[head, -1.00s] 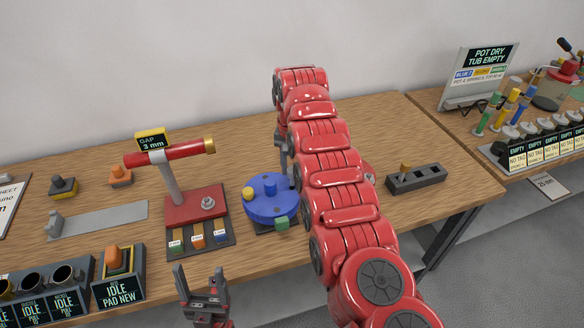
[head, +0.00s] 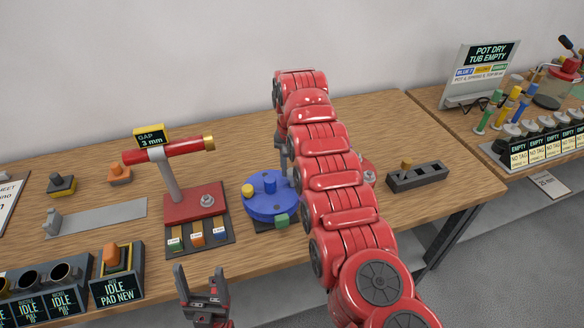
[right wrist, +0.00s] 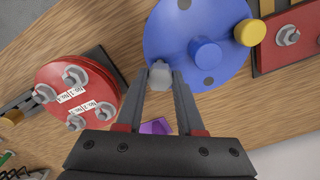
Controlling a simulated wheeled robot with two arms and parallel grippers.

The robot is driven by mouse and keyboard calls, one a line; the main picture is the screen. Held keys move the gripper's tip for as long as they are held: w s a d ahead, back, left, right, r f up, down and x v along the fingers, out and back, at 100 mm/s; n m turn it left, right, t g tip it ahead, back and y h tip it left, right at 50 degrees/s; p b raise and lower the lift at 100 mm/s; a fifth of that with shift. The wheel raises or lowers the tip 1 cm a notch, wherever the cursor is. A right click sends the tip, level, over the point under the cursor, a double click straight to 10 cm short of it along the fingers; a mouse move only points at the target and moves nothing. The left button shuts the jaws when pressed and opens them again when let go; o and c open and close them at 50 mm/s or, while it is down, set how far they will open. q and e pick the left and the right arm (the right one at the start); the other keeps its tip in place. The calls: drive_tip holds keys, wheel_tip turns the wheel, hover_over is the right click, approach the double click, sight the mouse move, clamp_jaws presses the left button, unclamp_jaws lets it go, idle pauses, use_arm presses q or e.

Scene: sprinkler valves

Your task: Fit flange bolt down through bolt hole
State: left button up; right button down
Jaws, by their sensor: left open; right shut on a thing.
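The flange bolt (right wrist: 160,76), a grey hex-headed piece, is held between the fingertips of my right gripper (right wrist: 160,82), which is shut on it. In the right wrist view it overlaps the near edge of the blue round flange (right wrist: 170,35). Whether its shank is in a hole is hidden. Dark round spots (right wrist: 208,80) that look like holes show on the flange. The blue flange also shows in the head view (head: 262,208), where my red right arm hides the right gripper and bolt. My left gripper (head: 203,285) is open and empty in front of the table.
A red disc (right wrist: 72,90) with several bolts lies left in the right wrist view. The blue flange carries blue, yellow (right wrist: 250,32) and green (head: 281,220) pieces. A red stand (head: 193,206) with a gap sign stands left of it. A dark slotted block (head: 417,177) is right.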

sight(292, 172)
drive_tip(key=shift+f+b, duration=0.85)
drive_tip(key=shift+f, duration=0.75)
drive_tip(key=shift+c, duration=2.2)
unclamp_jaws()
drive_tip(key=shift+r, duration=0.1)
wheel_tip(292, 172, up, 6)
drive_tip(key=shift+d, duration=0.1)
wheel_tip(292, 172, up, 11)
drive_tip(key=p, duration=1.1)
drive_tip(key=shift+r, duration=0.15)
